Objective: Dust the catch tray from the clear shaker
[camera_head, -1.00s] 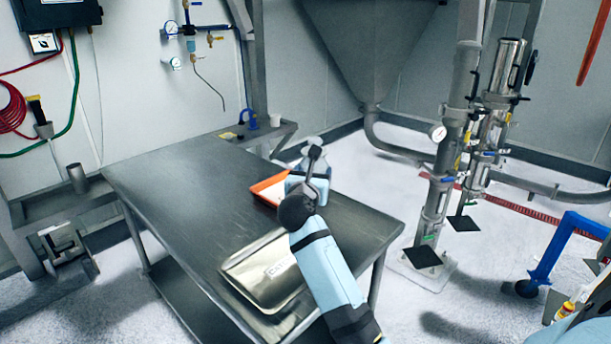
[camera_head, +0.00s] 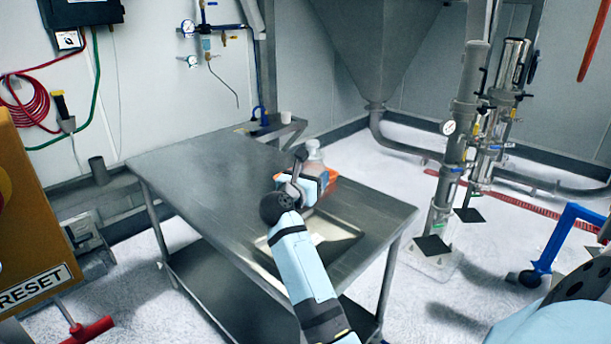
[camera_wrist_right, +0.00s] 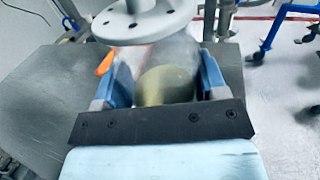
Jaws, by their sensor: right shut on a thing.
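My right gripper (camera_head: 314,182) is shut on the clear shaker (camera_head: 314,158), whose top shows above the fingers in the head view. In the right wrist view, the shaker (camera_wrist_right: 160,62) is blurred between the blue fingers (camera_wrist_right: 160,82), with yellowish powder (camera_wrist_right: 166,86) inside. It looks roughly upright; I cannot tell its height above the table. A shallow metal tray (camera_head: 342,246) lies on the table, partly hidden by my right forearm. An orange-rimmed tray (camera_head: 331,184) shows behind the gripper, mostly hidden. I cannot tell which is the catch tray. My left gripper is out of view.
The steel table (camera_head: 195,175) is bare on its left side. A yellow RESET box (camera_head: 30,240) stands at the left edge. A hopper (camera_head: 375,50) and upright pipes (camera_head: 465,120) stand behind, and a blue wheeled frame (camera_head: 553,252) is at the right.

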